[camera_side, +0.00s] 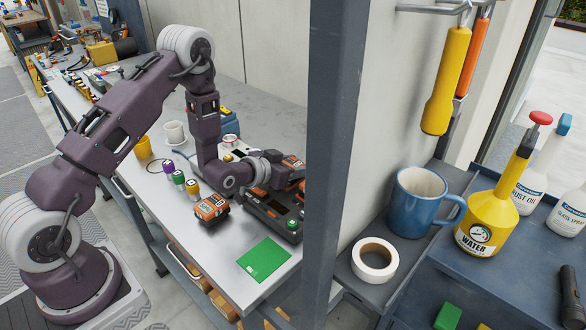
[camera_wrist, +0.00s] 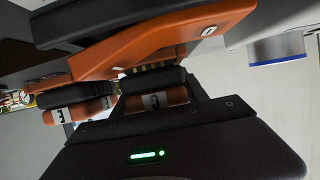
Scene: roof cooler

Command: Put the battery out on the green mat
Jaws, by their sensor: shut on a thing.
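The green mat (camera_side: 263,260) lies flat and bare near the front edge of the metal bench in the side view. My gripper (camera_side: 282,176) is low over the dark charger (camera_side: 268,218), to the back right of the mat. In the wrist view, my gripper is shut on an orange and black battery (camera_wrist: 150,52) close to the camera.
An orange and black battery-like block (camera_side: 210,208) sits on the bench left of the charger. Several small coloured-cap bottles (camera_side: 178,178), a yellow cup (camera_side: 143,148) and a white mug (camera_side: 174,133) stand further left. A dark post (camera_side: 335,150) hides the bench's right part.

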